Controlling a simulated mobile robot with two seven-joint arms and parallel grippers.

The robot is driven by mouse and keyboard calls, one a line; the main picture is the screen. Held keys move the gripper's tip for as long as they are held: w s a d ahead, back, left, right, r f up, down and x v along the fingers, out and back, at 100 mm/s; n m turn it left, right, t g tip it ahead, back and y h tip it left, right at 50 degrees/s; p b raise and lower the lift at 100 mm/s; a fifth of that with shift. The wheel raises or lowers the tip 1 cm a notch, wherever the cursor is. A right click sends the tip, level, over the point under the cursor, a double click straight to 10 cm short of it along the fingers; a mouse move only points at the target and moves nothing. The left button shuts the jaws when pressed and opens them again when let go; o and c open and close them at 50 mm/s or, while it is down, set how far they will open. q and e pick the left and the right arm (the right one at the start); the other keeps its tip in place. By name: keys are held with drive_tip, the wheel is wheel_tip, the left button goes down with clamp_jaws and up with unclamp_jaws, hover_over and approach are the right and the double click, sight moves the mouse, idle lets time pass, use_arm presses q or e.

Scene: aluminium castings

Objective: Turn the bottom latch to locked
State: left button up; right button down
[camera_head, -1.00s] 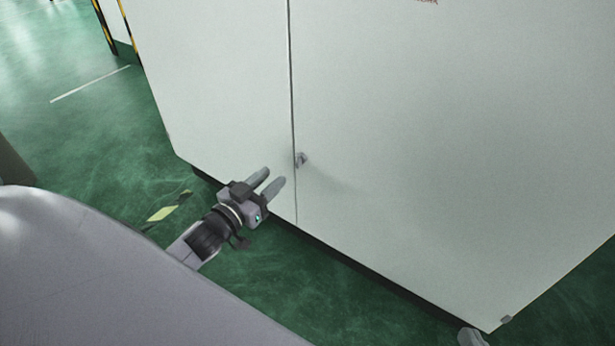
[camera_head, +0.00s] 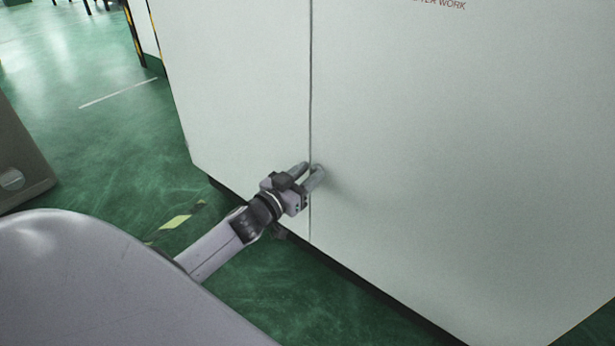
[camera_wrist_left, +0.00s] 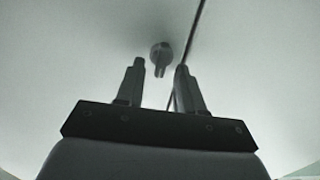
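The bottom latch (camera_wrist_left: 160,54) is a small grey knob with a short tab on the white cabinet, beside the door seam. In the left wrist view it sits just beyond and between the fingertips, apart from both fingers, its tab pointing toward my gripper. In the head view my left gripper (camera_head: 308,170) is at the latch, and its fingers mostly hide the latch. The left gripper also shows in the left wrist view (camera_wrist_left: 160,72), with its two fingers apart and nothing between them lower down. My right gripper is not in view.
The white cabinet (camera_head: 440,170) fills the right and middle of the head view, with a vertical door seam (camera_head: 311,80). Green floor (camera_head: 110,130) is open to the left. A grey box-like thing (camera_head: 15,165) stands at the left edge.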

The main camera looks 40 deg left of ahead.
use_arm(q)
drive_tip(key=shift+w, duration=0.1)
clamp_jaws()
